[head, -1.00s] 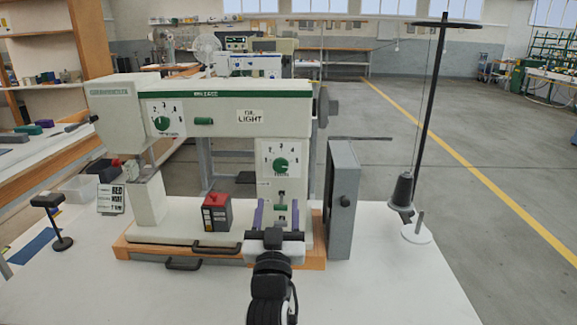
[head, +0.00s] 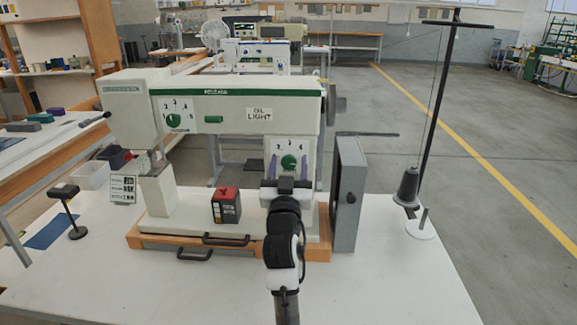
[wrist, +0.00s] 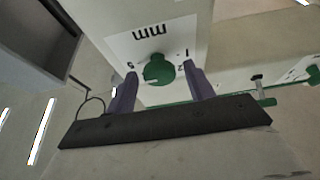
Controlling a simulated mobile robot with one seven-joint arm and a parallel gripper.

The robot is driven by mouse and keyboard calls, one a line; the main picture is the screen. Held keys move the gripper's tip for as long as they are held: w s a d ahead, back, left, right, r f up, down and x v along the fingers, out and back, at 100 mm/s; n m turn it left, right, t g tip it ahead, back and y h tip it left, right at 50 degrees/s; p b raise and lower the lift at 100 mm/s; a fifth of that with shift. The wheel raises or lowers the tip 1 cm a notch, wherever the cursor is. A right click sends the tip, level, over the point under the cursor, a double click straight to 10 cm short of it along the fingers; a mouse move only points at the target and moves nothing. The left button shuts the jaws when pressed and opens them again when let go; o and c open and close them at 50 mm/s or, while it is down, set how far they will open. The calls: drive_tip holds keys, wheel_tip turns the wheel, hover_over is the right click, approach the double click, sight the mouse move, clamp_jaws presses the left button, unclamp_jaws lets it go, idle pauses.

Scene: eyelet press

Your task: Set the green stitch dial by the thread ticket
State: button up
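A green dial (head: 288,161) sits on a white numbered plate on the pillar of the cream machine (head: 245,95). My gripper (head: 288,170) is open in front of it, its purple fingers left and right of the dial. In the wrist view the dial (wrist: 157,70) shows between and slightly beyond the fingertips (wrist: 163,78); I cannot tell whether they touch it. A second green dial (head: 173,121) is on the plate at the machine's left end. A white card (head: 123,188) with dark lettering stands left of the machine; its words are too small to read surely.
A red-topped dark box (head: 227,205) stands on the machine base. A grey box (head: 346,195) rises close to the right of my gripper. A thread cone (head: 407,188) and a tall stand are further right. A small black stand (head: 72,215) is at the left.

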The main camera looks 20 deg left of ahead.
drive_tip(key=c, duration=0.8)
drive_tip(key=shift+c, duration=0.2)
